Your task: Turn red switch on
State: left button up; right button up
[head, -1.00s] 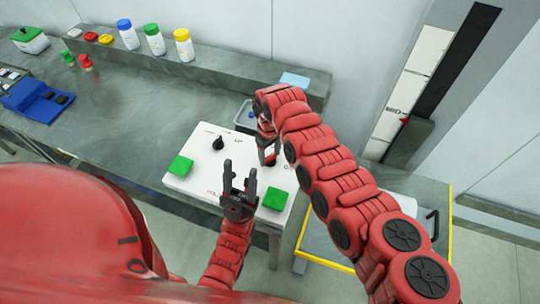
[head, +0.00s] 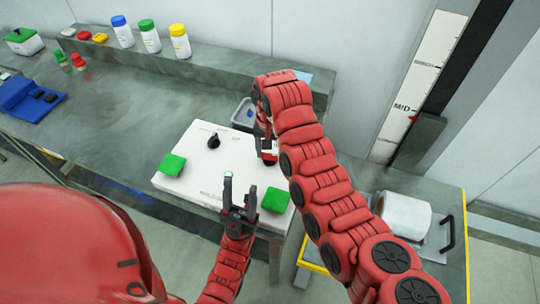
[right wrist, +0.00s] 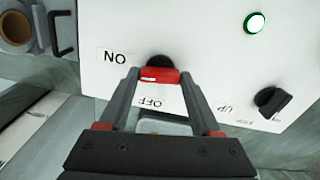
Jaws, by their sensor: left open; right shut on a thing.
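The red switch (right wrist: 165,75) sits on a dark round base on the white panel. In the right wrist view the ON label (right wrist: 114,57) is to its left and the OFF label (right wrist: 151,102) is below it. My right gripper (right wrist: 159,76) is shut on the red switch, with one finger on each side. In the head view my right gripper (head: 266,150) is over the panel's right part, and the arm hides some of it. My left gripper (head: 239,188) is open and empty above the panel's front edge. Which label the switch points to is hard to tell.
The white panel (head: 190,187) also bears a black knob (head: 213,141), two green blocks (head: 172,165) (head: 274,200) and a lit green lamp (right wrist: 255,23). Bottles (head: 150,37) stand on the back ledge. A yellow-edged cart (head: 466,240) with a white roll (head: 405,213) is at right.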

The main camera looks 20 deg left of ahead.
aim_at(270, 154)
jog(key=shift+m, duration=1)
jog(key=o, duration=1.4)
jog(key=shift+r, duration=0.35)
notch_tip(270, 154, up, 3)
jog(key=shift+w+f+p, duration=0.15)
jog(key=shift+f+p, duration=0.05)
jog(key=shift+p, duration=0.15)
notch_tip(270, 154, up, 14)
jog(key=shift+b, duration=1.05)
